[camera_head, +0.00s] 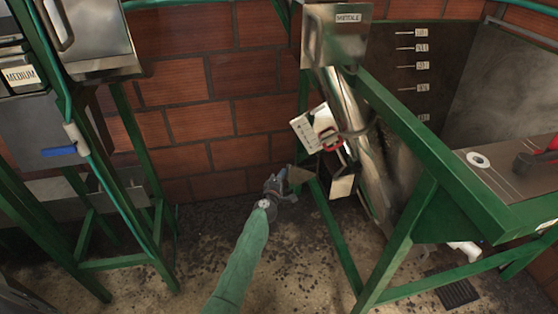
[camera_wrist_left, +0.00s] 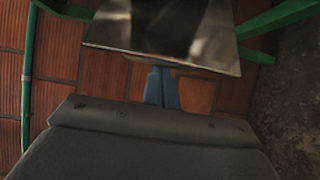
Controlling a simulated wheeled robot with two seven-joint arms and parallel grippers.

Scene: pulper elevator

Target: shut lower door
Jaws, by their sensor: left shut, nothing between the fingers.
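My left gripper (camera_head: 280,184) is at the lower end of the slanted metal elevator, with its arm coming up from below. Its blue fingers (camera_wrist_left: 162,88) are together and empty in the left wrist view. How far the door stands open is unclear. My right gripper is not in view.
The green frame (camera_head: 408,140) stands around the elevator, with one leg close right of my gripper. A green rack (camera_head: 115,262) is at left. Floor between is clear.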

